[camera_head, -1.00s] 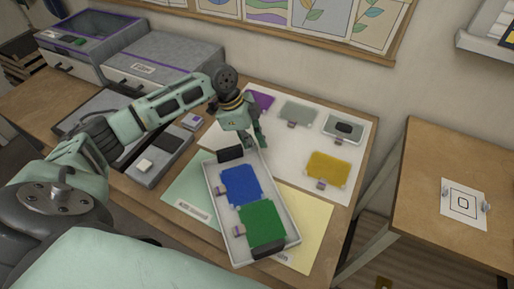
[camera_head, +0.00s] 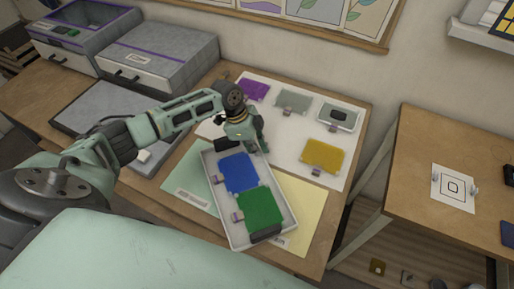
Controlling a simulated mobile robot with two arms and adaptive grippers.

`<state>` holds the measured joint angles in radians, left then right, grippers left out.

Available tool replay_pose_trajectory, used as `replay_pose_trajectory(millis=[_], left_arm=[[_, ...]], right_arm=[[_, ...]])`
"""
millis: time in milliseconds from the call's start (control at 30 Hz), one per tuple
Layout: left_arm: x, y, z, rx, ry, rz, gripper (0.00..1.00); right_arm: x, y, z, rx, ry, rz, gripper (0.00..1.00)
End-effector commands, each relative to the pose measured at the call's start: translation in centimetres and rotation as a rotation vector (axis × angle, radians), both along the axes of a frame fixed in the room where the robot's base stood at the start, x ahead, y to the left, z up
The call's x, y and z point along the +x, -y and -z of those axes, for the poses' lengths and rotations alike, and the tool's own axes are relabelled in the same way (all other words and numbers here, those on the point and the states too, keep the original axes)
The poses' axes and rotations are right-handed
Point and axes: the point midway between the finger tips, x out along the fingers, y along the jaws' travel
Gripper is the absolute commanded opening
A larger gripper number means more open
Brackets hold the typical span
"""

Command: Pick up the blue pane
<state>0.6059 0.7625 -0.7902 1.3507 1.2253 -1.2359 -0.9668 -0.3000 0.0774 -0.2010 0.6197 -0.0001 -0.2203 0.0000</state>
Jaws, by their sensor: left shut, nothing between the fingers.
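The blue pane (camera_head: 239,173) lies flat in a white tray (camera_head: 217,208), above the green pane (camera_head: 260,209) in the picture. A small purple-topped tab shows at its lower left edge. My left gripper (camera_head: 262,149) is shut and empty. It points down by the tray's upper right corner, up and to the right of the blue pane. It appears apart from the pane; its exact height is hard to tell. My right gripper is not in view.
A white mat (camera_head: 287,130) behind the tray holds purple (camera_head: 254,90), grey (camera_head: 296,103) and yellow (camera_head: 323,155) panes. Dark blocks sit at both tray ends. Grey machines stand at the back left. A second table (camera_head: 410,190) stands right.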

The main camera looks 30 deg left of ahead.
Motion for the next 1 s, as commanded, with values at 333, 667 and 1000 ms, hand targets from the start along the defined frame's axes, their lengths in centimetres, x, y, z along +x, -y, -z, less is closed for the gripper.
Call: replay_pose_trajectory(millis=[333, 667, 1000], left_arm=[[-1.6, -4.8, 0.0, 0.002, -0.002, -0.001, 0.00], [-1.5, -4.8, 0.0, 0.002, -0.001, -0.001, 0.00], [-1.5, -4.2, -2.5, 0.002, -0.001, -0.001, 0.00]], right_arm=[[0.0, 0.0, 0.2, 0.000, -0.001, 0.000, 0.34], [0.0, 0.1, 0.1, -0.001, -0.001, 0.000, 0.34], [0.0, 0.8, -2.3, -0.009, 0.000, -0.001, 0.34]])
